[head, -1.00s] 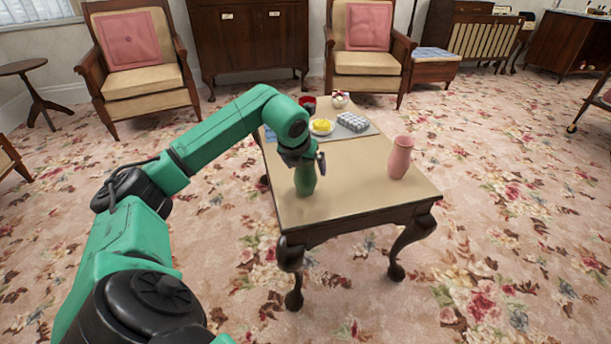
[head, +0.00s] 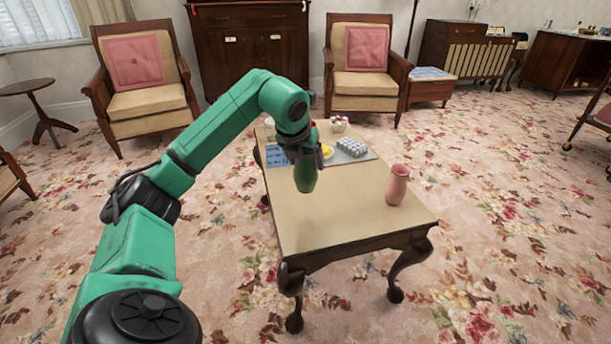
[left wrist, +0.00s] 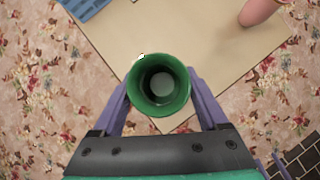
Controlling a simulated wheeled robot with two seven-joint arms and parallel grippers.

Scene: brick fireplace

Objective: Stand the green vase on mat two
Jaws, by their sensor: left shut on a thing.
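The green vase (head: 305,180) is upright in my left gripper (head: 306,158), above the bare middle-left of the table. In the left wrist view I look down into the vase's round mouth (left wrist: 161,86), with a purple finger on each side. My left gripper is shut on the vase. A blue mat with markings (head: 280,156) lies on the table behind the vase; its edge also shows in the left wrist view (left wrist: 88,8). I cannot read a number on it. My right gripper is not in view.
A pink vase (head: 397,186) stands at the table's right. At the back are a grey tray (head: 368,156), an egg carton (head: 351,147), a yellow item (head: 327,151) and a bowl (head: 339,124). The table's front (head: 345,225) is clear.

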